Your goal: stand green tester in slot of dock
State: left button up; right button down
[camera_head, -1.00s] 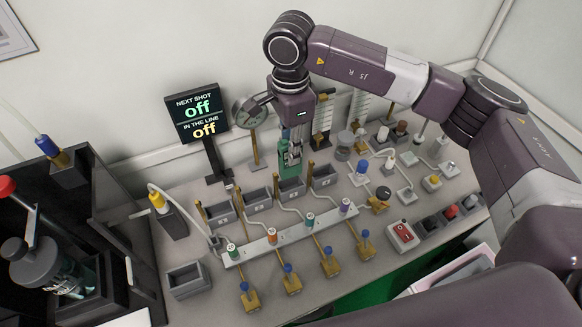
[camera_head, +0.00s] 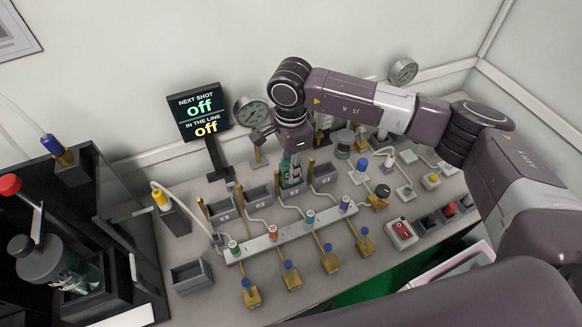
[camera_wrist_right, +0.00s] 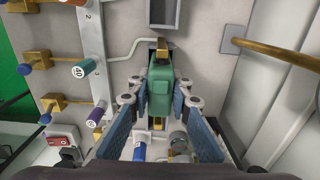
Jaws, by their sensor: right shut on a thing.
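The green tester (camera_head: 291,178) is in my right gripper (camera_head: 291,166), low at the third grey box from the left in the row. In the right wrist view the green tester (camera_wrist_right: 160,88) stands between the two blue-padded fingers of the right gripper (camera_wrist_right: 160,103), which are shut on it. The grey box (camera_head: 293,195) at the tester's lower end is partly covered; I cannot tell how deep the tester sits in it. My left gripper is not in view.
Other grey boxes stand beside it, at left (camera_head: 257,199) and right (camera_head: 325,177). A white rail (camera_head: 256,245) with coloured knobs runs in front. A brass post (camera_wrist_right: 270,52) stands close by. An open grey box (camera_head: 188,274) is at the front left.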

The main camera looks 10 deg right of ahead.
jog(key=c, duration=1.8)
grip_release()
jog(key=shift+f, duration=0.1)
jog(key=shift+o, duration=0.2)
jog(key=shift+r+p, duration=0.35)
jog(key=shift+p, duration=0.05)
notch_tip(320, 180, up, 12)
jog(key=shift+f+b, duration=0.15)
jog(key=shift+b, duration=0.95)
